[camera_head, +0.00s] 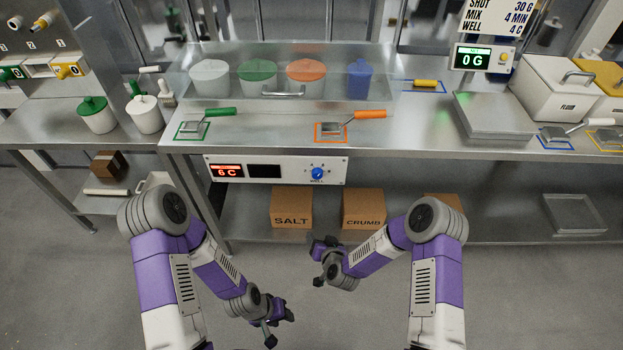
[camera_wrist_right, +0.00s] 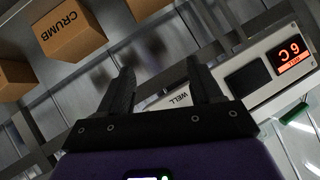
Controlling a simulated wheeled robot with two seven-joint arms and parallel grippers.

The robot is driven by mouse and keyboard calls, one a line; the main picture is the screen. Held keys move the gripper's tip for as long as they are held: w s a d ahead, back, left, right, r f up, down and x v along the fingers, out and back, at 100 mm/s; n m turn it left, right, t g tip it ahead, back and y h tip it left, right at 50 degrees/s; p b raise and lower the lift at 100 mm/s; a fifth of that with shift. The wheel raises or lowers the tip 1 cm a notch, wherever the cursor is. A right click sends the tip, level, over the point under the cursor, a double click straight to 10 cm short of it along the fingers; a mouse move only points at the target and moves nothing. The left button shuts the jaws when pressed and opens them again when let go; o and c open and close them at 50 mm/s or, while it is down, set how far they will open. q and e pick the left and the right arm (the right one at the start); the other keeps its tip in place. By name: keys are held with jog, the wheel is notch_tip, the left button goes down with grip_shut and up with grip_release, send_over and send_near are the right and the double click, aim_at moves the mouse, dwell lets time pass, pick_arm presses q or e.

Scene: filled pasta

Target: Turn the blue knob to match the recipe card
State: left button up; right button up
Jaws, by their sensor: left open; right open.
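The blue knob (camera_head: 317,173) sits on a white control panel (camera_head: 279,171) on the bench front, above a small label. The panel's red display (camera_head: 227,171) reads 6 C. The recipe card (camera_head: 497,17) at top right is cut by the frame; its WELL line reads 4 C. My right gripper (camera_head: 315,262) is open and empty, below and apart from the knob. In the right wrist view its open fingers (camera_wrist_right: 159,85) show with the panel's WELL label (camera_wrist_right: 181,99) beyond; the knob does not show there. My left gripper (camera_head: 281,329) is open and empty, lower still.
SALT (camera_head: 291,208) and CRUMB (camera_head: 363,208) boxes stand on the shelf below the panel. The floor before the bench is clear.

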aim_at(317, 177)
jog(key=w+r+m+t+h, duration=0.1)
jog(key=w+r+t, duration=0.1)
jog(key=w, duration=0.3)
jog(key=w+a+r+m+t+h, duration=0.1)
jog(key=w+r+t+h, duration=0.1)
jog(key=w+r, duration=0.2)
jog(key=w+r+m+t+h+b, duration=0.1)
jog(key=w+r+t, duration=0.2)
jog(key=w, duration=0.4)
jog(key=shift+w+a+r+h, duration=0.3)
jog(key=shift+a+r+h, duration=0.1)
jog(key=shift+r, duration=0.15)
jog(key=c, duration=1)
jog(key=shift+c, duration=0.2)
